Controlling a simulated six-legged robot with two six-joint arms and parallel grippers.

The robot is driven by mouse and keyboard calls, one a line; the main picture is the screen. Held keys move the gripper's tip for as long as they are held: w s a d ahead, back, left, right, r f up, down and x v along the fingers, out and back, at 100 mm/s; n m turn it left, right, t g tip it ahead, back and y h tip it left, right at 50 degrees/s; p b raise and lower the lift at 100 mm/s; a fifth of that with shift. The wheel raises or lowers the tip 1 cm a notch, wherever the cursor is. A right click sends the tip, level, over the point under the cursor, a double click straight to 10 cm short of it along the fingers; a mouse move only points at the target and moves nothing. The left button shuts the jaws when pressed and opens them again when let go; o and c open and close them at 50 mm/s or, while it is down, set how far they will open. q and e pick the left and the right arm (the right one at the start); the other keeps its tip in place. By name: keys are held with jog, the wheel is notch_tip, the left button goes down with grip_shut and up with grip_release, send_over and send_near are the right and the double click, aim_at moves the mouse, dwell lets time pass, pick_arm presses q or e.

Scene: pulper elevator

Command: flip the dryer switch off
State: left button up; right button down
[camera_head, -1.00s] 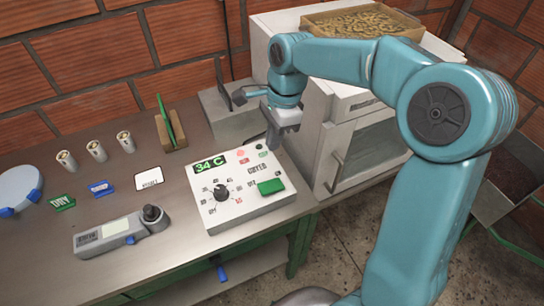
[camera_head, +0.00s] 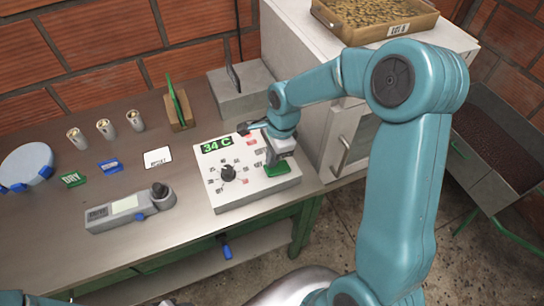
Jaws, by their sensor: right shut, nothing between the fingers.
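The white dryer control box (camera_head: 240,192) sits near the right end of the bench. It has a green display (camera_head: 216,145) reading 34 C and a black dial (camera_head: 228,173). The green switch (camera_head: 277,169) is on the right part of its face, partly hidden by my gripper. My right gripper (camera_head: 277,160) is shut and empty, pointing down right at the switch; I cannot tell whether it touches it. My left gripper is not in view.
A grey block (camera_head: 240,92) stands behind the box. The white dryer cabinet (camera_head: 300,50) stands to the right, carrying a wooden tray (camera_head: 352,37) of beans. A handheld meter (camera_head: 130,208) lies left of the box. Small cups and cards lie farther left.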

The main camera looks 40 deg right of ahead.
jog(key=shift+f, duration=0.35)
